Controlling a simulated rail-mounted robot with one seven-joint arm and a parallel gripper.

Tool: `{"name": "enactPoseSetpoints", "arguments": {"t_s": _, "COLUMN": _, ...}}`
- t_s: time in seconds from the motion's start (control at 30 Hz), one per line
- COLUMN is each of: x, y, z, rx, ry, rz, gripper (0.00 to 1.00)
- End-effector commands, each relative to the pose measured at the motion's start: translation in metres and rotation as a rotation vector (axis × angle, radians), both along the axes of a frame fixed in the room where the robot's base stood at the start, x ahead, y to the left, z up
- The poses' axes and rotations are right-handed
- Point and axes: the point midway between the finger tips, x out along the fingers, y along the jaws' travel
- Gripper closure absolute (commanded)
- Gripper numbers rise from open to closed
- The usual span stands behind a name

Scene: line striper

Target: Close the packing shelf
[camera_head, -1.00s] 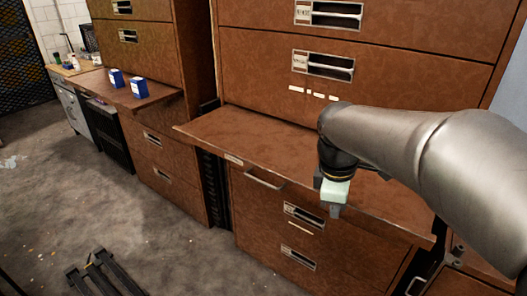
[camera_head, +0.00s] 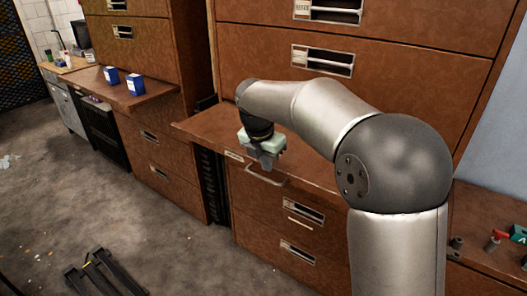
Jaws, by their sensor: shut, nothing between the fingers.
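The brown packing shelf (camera_head: 203,125) is pulled out from the large brown cabinet (camera_head: 305,94) in the middle of the view. Its front edge carries a label and a metal bar handle (camera_head: 264,178). My gripper (camera_head: 266,166) is shut and empty, pointing down at the front edge of the shelf, just above the handle. I cannot tell whether the fingers touch the shelf or handle. My arm hides the right part of the shelf.
A second brown cabinet at left has its own pulled-out shelf (camera_head: 150,98) with two blue boxes (camera_head: 136,84). Closed drawers (camera_head: 302,212) lie below the packing shelf. A dark metal frame (camera_head: 105,278) lies on the open floor. A red-handled item (camera_head: 497,238) sits at right.

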Motion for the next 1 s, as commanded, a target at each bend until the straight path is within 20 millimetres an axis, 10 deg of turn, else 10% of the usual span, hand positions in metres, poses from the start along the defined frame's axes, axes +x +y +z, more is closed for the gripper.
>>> {"name": "enactPoseSetpoints", "arguments": {"t_s": 0.67, "x": 0.006, "y": -0.004, "z": -0.023, "rx": 0.000, "ry": 0.000, "rz": -0.002, "gripper": 1.00}}
{"name": "enactPoseSetpoints", "arguments": {"t_s": 1.0, "x": 0.056, "y": -0.036, "z": -0.016, "rx": 0.001, "ry": -0.001, "rz": -0.008, "gripper": 1.00}}
